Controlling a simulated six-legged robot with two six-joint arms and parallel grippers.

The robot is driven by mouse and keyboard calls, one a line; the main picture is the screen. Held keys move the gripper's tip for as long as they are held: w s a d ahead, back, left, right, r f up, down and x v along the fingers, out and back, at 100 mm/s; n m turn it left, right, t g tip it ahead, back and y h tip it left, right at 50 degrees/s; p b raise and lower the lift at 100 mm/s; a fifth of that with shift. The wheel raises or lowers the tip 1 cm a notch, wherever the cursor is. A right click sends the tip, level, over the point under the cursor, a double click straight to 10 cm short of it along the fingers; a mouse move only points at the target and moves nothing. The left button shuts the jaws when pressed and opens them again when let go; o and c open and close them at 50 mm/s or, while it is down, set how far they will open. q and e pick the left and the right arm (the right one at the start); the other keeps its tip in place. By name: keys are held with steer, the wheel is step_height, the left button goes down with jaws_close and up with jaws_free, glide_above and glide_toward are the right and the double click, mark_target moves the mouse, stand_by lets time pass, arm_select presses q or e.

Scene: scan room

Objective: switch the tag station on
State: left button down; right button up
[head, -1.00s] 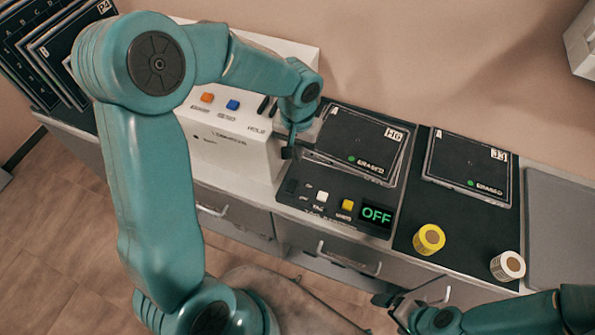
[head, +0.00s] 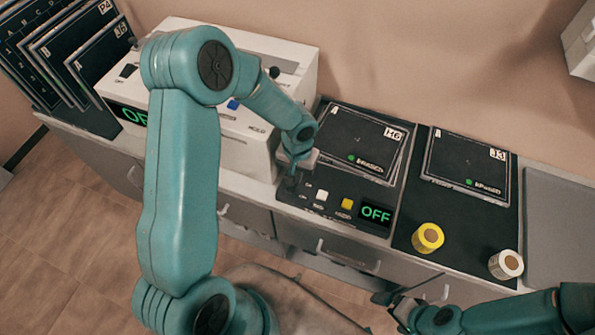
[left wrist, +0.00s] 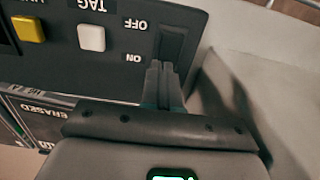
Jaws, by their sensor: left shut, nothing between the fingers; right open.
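The tag station (head: 335,217) is a dark panel on the counter, with a white button, a yellow button (head: 347,203) and a display (head: 376,214) reading OFF in green. Its rocker switch (left wrist: 172,42) shows in the left wrist view, beside the OFF and ON labels. My left gripper (head: 291,181) is shut and empty, over the panel's left end. In the left wrist view its fingertips (left wrist: 160,70) are at the ON end of the switch; I cannot tell whether they touch it. My right gripper (head: 398,300) is open at the lower right, away from the panel.
A white machine (head: 230,122) stands left of the panel, close to my left gripper. Stacked plates marked H6 (head: 362,142) lie behind the panel. A plate marked J3 (head: 468,166), a yellow roll (head: 427,238) and a white roll (head: 506,264) are to the right.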

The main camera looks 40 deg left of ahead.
arm_select(q)
steer(key=shift+f+p, duration=0.1)
steer(key=shift+p, duration=0.2)
steer(key=shift+w, duration=0.1)
steer(key=shift+s+b, duration=0.35)
steer(key=shift+s, duration=0.1)
steer(key=shift+s+d+r, duration=0.1)
steer(key=shift+s+r, duration=0.2)
steer(key=shift+r, duration=0.05)
steer(key=r+p, duration=0.1)
steer(key=r, duration=0.1)
steer(key=w+r+p, duration=0.1)
steer(key=r, duration=0.2)
steer(key=shift+p, duration=0.3)
step_height(320, 180, up, 9)
steer(key=w+b, duration=0.1)
steer(key=shift+w+a, duration=0.3)
steer(key=shift+w, duration=0.05)
